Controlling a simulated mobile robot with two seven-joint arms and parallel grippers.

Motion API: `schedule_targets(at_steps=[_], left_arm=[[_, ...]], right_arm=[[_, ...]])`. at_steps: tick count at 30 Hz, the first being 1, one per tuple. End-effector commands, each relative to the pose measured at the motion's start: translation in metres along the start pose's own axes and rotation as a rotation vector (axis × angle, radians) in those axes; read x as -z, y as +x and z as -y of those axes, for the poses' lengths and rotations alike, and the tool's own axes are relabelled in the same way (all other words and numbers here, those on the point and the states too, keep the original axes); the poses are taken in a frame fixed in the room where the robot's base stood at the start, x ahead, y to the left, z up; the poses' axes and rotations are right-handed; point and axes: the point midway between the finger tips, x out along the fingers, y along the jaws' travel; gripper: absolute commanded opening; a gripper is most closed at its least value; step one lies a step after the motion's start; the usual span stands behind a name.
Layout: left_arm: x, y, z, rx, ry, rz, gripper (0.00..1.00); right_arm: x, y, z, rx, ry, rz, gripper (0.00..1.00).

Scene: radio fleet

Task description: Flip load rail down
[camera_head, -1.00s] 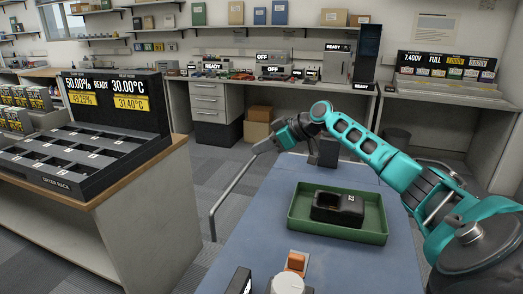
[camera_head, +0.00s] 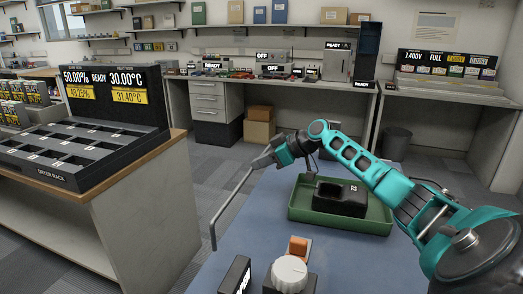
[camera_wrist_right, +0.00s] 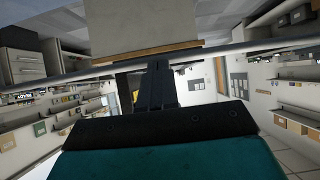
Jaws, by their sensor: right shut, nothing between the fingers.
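An orange switch-like block (camera_head: 298,246) stands on a small grey plate at the near end of the blue cart top, behind a round white knob (camera_head: 289,272). No label on it is readable, so I cannot tell whether it is the load rail. My right gripper (camera_head: 263,160) is at the far left edge of the cart, beside the grey metal handle bar (camera_head: 229,207) and well away from the orange block. Its dark fingers (camera_wrist_right: 156,88) are shut and empty in the right wrist view, with the bar crossing close to them; contact is unclear. My left gripper is out of view.
A green tray (camera_head: 335,223) holding a black box (camera_head: 340,198) sits on the blue cart top (camera_head: 245,225). A dark display (camera_head: 236,275) stands at the near edge. A dryer rack (camera_head: 80,150) stands on a counter at left, with open floor between.

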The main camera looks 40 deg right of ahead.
Motion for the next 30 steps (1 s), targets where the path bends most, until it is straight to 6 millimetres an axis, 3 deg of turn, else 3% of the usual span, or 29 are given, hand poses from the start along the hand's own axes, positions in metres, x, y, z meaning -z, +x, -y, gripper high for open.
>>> schedule_targets(at_steps=[3,19,23,30], left_arm=[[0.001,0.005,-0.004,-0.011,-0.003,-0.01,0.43],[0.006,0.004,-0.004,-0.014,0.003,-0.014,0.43],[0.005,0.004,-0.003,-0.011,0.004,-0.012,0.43],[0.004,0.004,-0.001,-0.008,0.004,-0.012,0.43]], right_arm=[[-0.013,0.009,0.0,0.001,0.001,-0.001,0.0],[-0.014,0.006,0.0,0.0,0.001,0.001,0.0],[-0.015,-0.008,-0.001,-0.002,-0.001,0.003,0.0],[-0.015,-0.05,0.0,-0.001,-0.001,0.004,0.0]])
